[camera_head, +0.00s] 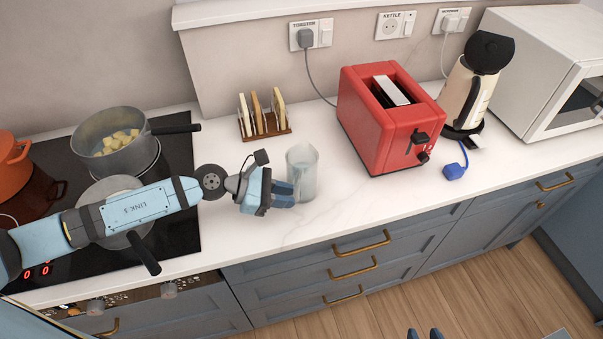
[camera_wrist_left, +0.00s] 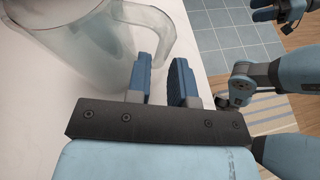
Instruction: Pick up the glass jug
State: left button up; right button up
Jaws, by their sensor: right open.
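The glass jug (camera_head: 303,168) stands upright on the white worktop, clear and frosted-looking. In the left wrist view the jug (camera_wrist_left: 75,50) fills the upper left, its handle on the right side, just beyond my fingertips. My left gripper (camera_head: 290,194) is at the jug's near side, low over the worktop. Its blue fingers (camera_wrist_left: 162,62) are apart, with the handle's lower part seen behind and between them; I cannot tell whether they touch it. My right gripper (camera_head: 424,335) shows only its open fingertips at the bottom edge, away from the jug.
A red toaster (camera_head: 388,118) stands right of the jug, and a toast rack (camera_head: 264,115) behind it. A pot (camera_head: 115,140) and a pan with a handle (camera_head: 143,255) sit on the hob, beside my left arm. The worktop's front edge is close.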

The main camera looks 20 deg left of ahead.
pick_arm(q)
jog(key=shift+x, duration=1.55)
jog(key=shift+a, duration=0.1)
grip_shut()
jog(key=shift+r, duration=0.1)
jog(key=shift+r, duration=0.15)
